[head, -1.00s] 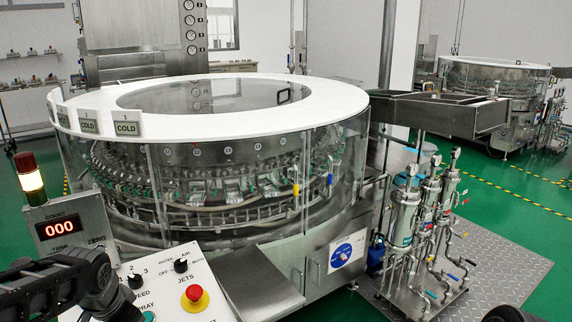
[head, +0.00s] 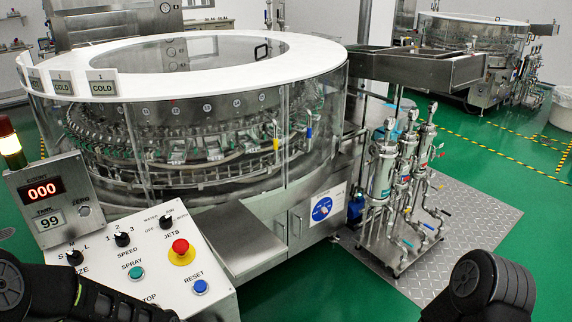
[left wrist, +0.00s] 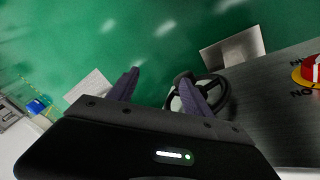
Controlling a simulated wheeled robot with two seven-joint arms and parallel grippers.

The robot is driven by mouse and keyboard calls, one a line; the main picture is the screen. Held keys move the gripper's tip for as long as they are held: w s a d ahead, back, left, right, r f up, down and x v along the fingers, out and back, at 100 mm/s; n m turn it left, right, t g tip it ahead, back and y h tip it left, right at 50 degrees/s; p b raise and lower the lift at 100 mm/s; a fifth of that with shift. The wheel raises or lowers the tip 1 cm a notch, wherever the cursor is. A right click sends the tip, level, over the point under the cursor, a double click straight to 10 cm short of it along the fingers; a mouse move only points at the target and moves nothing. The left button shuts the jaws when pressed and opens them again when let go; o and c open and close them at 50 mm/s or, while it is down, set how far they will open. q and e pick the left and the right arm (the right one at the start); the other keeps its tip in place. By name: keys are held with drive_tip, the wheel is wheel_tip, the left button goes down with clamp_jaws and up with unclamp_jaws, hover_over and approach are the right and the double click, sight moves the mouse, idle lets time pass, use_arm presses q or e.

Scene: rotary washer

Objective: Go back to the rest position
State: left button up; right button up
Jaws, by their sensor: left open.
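My left gripper (left wrist: 159,76) shows in the left wrist view with its two dark fingers spread apart and nothing between them. It points over green floor. In the head view only dark links of my left arm show at the lower left, and its gripper is out of frame. A dark link of my right arm shows at the lower right, and my right gripper is out of view. The rotary washer (head: 185,45), with a white ring top and clear walls, stands in the middle of the head view.
The control panel (head: 150,262) with a red emergency button (head: 181,251) is close to my left arm. Filter cylinders (head: 383,172) stand on a metal plate (head: 445,215).

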use_arm(q)
drive_tip(key=s+d+f+n, duration=0.1)
drive_tip(key=s+d+f, duration=0.3)
drive_tip(key=s+f, duration=0.2)
drive_tip(key=s+d+f+n+g, duration=0.1)
drive_tip(key=s+d+f+n, duration=0.1)
drive_tip(key=s+d+f, duration=0.3)
drive_tip(key=s+f, duration=0.1)
drive_tip(key=s, duration=0.3)
drive_tip(key=shift+s+n+g+h, duration=0.15)
drive_tip(key=shift+n+g+h, duration=0.15)
drive_tip(key=shift+a+f, duration=0.1)
